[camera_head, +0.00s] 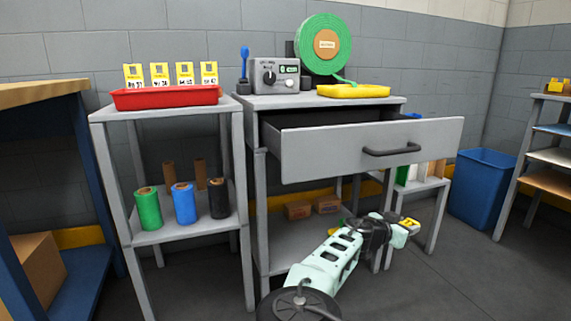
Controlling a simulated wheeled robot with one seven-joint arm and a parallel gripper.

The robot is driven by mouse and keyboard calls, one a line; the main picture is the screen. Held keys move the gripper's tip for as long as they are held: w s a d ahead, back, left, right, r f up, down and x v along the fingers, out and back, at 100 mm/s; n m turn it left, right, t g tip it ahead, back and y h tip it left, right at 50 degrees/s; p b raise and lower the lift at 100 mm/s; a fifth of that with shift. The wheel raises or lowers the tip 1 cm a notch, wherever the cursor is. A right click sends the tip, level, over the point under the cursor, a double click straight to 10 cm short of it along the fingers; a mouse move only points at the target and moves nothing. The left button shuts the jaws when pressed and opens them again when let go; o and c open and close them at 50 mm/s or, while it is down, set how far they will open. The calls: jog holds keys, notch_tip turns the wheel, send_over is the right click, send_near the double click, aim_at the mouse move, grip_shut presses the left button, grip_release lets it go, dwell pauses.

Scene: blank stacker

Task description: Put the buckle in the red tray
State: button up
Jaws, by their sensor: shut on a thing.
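The red tray (165,97) sits on top of the grey stand at the left, with several yellow-and-white cards standing upright along its back. My gripper (402,229) is low at the right, in front of the small shelf and below the open drawer. It is shut on a small yellow thing with dark marks, taken to be the buckle (411,223). Its shape is too small to make out, and the fingers are partly hidden. It is far to the right of the tray and lower than it.
An open grey drawer (360,150) juts out between my gripper and the tray. A green reel (323,45), a grey control box (275,75) and a yellow tray (353,91) stand above it. Several rolls (184,203) fill the left stand's lower shelf. A blue bin (482,190) stands right.

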jog(key=s+d+r+n+t+y+p, duration=0.25)
jog(key=r+p, duration=0.25)
jog(key=p, duration=0.5)
jog(key=s+d+r+n+t+y+p, duration=0.1)
jog(key=d+r+n+t+y+p, duration=0.25)
jog(key=p, duration=0.75)
jog(key=s+a+r+n+y+p, duration=0.2)
jog(key=s+r+p, duration=0.3)
jog(key=r+p, duration=0.2)
jog(key=s+a+r+n+t+y+p, duration=0.1)
jog(key=s+a+r+n+y+p, duration=0.1)
jog(key=s+r+p, duration=0.4)
jog(key=s+a+r+n+y+p, duration=0.1)
jog(key=s+a+r+y+p, duration=0.2)
jog(key=r, duration=1)
jog(key=s+p, duration=0.2)
jog(key=p, duration=0.3)
jog(key=shift+s+r+n, duration=0.15)
jog(key=shift+n, duration=0.25)
jog(key=shift+a, duration=0.1)
jog(key=shift+s, duration=0.1)
